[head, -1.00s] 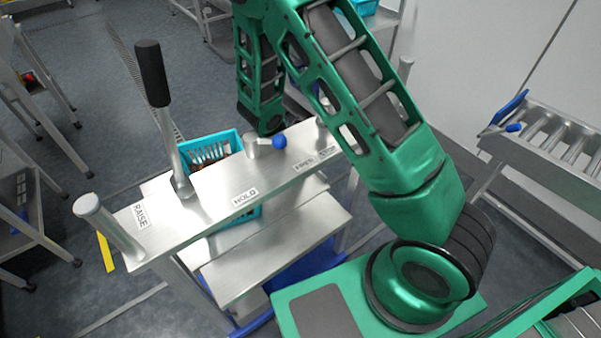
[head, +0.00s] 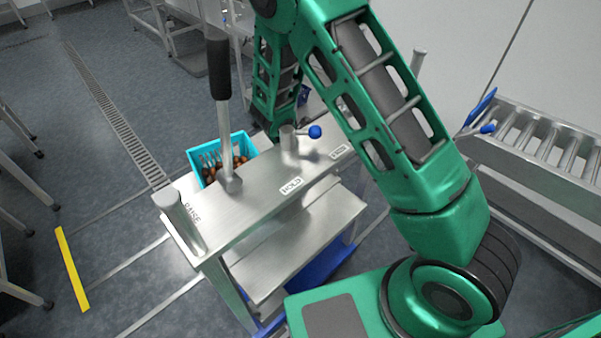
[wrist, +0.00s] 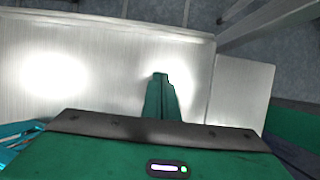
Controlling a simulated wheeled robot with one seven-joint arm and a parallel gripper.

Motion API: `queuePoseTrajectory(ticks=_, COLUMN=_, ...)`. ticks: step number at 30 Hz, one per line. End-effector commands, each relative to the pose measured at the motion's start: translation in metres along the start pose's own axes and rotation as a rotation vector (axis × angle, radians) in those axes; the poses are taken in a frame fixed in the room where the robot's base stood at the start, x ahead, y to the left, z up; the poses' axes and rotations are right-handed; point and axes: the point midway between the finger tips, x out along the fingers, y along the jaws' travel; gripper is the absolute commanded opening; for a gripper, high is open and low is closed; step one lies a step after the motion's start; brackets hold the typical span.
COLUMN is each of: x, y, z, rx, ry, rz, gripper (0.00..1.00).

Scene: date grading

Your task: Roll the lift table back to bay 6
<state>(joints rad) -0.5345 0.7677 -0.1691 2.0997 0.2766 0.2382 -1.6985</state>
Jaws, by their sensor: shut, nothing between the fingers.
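The lift table (head: 255,208) stands in front of me in the head view, a steel frame with a top bar marked RAISE and HOLD and a lower steel platform (head: 330,232). A lever with a black grip (head: 218,68) rises from the bar, and a short blue-knobbed lever (head: 315,131) sits near HOLD. My arm reaches over and behind the bar, so my gripper is hidden in the head view. In the wrist view my gripper (wrist: 161,77) is shut and empty, above a brushed steel surface; contact cannot be told. No bay 6 sign is readable.
A blue crate (head: 206,150) holding brown dates is behind the bar. A yellow floor strip (head: 72,270) and a drain grate (head: 115,120) lie to the left, with open floor between. A roller conveyor (head: 540,130) is close on the right. Steel stands line the left edge.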

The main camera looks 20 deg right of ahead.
Motion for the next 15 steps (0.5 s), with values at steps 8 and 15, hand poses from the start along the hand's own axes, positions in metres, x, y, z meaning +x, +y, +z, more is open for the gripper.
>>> queuePoseTrajectory(ticks=8, x=-0.001, y=0.000, z=0.000, rx=0.001, ry=0.001, rz=0.000, gripper=0.00)
queuePoseTrajectory(ticks=15, x=-0.024, y=0.001, z=-0.001, rx=0.000, ry=0.001, rz=0.004, gripper=0.00)
